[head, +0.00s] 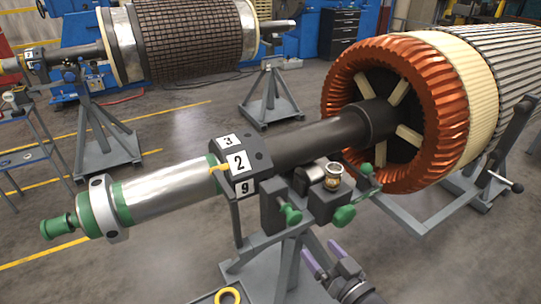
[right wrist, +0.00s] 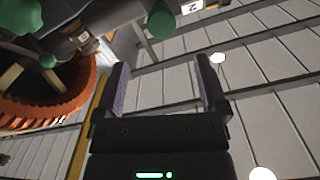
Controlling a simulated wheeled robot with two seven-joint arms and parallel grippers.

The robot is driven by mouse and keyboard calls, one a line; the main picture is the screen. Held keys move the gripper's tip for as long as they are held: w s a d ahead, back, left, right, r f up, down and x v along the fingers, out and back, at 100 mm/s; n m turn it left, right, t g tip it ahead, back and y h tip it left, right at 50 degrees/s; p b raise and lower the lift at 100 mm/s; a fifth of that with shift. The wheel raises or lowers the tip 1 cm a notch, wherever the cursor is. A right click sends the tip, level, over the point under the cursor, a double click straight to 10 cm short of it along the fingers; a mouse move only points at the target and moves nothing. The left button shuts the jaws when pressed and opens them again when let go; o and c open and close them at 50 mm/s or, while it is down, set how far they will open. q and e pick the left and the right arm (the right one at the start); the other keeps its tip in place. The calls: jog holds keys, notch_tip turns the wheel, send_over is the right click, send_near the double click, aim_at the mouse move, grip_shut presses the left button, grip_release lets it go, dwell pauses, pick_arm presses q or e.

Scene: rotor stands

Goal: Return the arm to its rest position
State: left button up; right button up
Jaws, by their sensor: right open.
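My right gripper (head: 322,257) is low at the bottom of the head view, right of the rotor stand's legs. Its two purple-padded fingers are spread apart with nothing between them. The right wrist view shows the same open fingers (right wrist: 160,85) against a panelled surface. My left gripper is in neither view.
Green knobs (head: 345,216) and a brass-coloured cup (head: 333,176) sit on the stand above my right gripper. The copper-coloured winding (head: 440,115) is at the right. A tray with a yellow ring (head: 228,296) is at the bottom. Open floor (head: 120,265) lies at left.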

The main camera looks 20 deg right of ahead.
jog(key=s+f+g+h+b, duration=0.1)
jog(key=s+f+g, duration=0.25)
jog(key=f, duration=0.55)
jog(key=s+f+n+g+h+b, duration=0.1)
jog(key=s+f+g, duration=0.2)
jog(key=s+f, duration=0.35)
jog(key=s+f+g+h+b, duration=0.1)
jog(key=s+f+g, duration=0.15)
jog(key=f, duration=0.75)
jog(key=s+a+f+n+g, duration=0.1)
jog(key=s+a+f+g, duration=0.1)
jog(key=s, duration=0.4)
jog(key=s+a+f+n+g+b, duration=0.1)
jog(key=s+f+g, duration=0.2)
jog(key=s+f, duration=0.2)
jog(key=s+a+f+n+g+b, duration=0.1)
jog(key=s+a+f+g, duration=0.1)
jog(key=s, duration=0.6)
notch_tip(320, 180, down, 2)
jog(key=shift+s+a+f+g, duration=0.2)
jog(key=shift+a+g, duration=0.1)
jog(key=shift+g, duration=0.3)
jog(key=shift+w, duration=0.15)
